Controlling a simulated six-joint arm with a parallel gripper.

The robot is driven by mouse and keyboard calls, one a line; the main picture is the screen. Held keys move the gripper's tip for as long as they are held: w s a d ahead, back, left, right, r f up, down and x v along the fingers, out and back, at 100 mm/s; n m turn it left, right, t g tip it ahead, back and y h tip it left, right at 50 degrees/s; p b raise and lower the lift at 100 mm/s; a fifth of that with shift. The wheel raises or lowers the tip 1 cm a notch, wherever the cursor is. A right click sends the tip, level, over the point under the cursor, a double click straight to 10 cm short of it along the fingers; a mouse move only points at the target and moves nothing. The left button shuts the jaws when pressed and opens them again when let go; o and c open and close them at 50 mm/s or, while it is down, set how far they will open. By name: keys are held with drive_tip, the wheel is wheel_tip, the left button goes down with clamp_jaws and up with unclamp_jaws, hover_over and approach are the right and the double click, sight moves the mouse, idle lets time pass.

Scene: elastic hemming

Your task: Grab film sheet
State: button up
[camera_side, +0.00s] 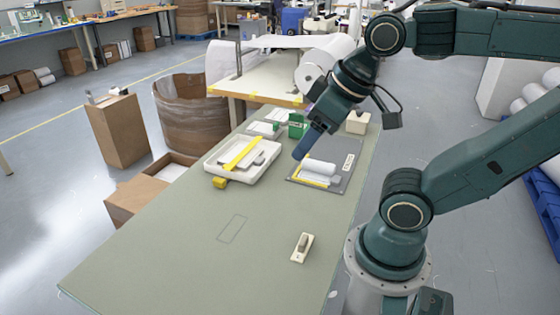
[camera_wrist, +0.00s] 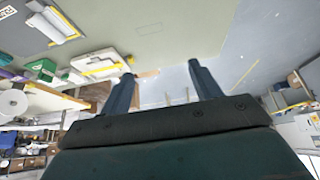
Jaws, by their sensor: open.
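A pale, whitish sheet (camera_side: 319,168) that looks like the film lies on a dark grey board (camera_side: 343,181) on the green table, with a yellow strip along its near edge. The pale sheet also shows at the upper left of the wrist view (camera_wrist: 52,25). My gripper (camera_side: 300,154) points down and to the left in the side view, its fingertips near the board's left edge in the picture; its height above the table is hard to tell. In the wrist view my gripper (camera_wrist: 161,70) has its two fingers well apart with nothing between them.
A white tray (camera_side: 213,165) with a yellow bar stands left of the board, a yellow block (camera_side: 220,183) at its front. A green box (camera_side: 297,126) and a beige block (camera_side: 357,122) are behind. A small switch-like item (camera_side: 302,247) lies in front. The table's front left is clear.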

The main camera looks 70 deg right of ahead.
drive_tip(key=shift+o, duration=0.4)
drive_tip(key=w+d+f+m+g+h, duration=0.1)
drive_tip(key=w+d+f+m+g, duration=0.1)
drive_tip(key=w+d+m, duration=0.6)
drive_tip(key=w+d+f+m+g, duration=0.15)
drive_tip(key=w+d+m, duration=0.25)
drive_tip(key=d+m, duration=0.7)
drive_tip(key=s+d+f+m+g, duration=0.1)
drive_tip(key=s+d+f+m, duration=0.2)
drive_tip(key=d+f+m, duration=0.5)
drive_tip(key=s+d+f+m+g+y, duration=0.1)
drive_tip(key=s+d+f+m, duration=0.2)
drive_tip(key=d+f+m, duration=0.5)
drive_tip(key=d+m, duration=0.1)
drive_tip(key=d, duration=0.4)
drive_tip(key=shift+d+f, duration=0.2)
drive_tip(key=shift+d, duration=0.15)
drive_tip(key=shift+f, duration=0.1)
drive_tip(key=shift+w+f, duration=0.1)
drive_tip(key=shift+f, duration=4.1)
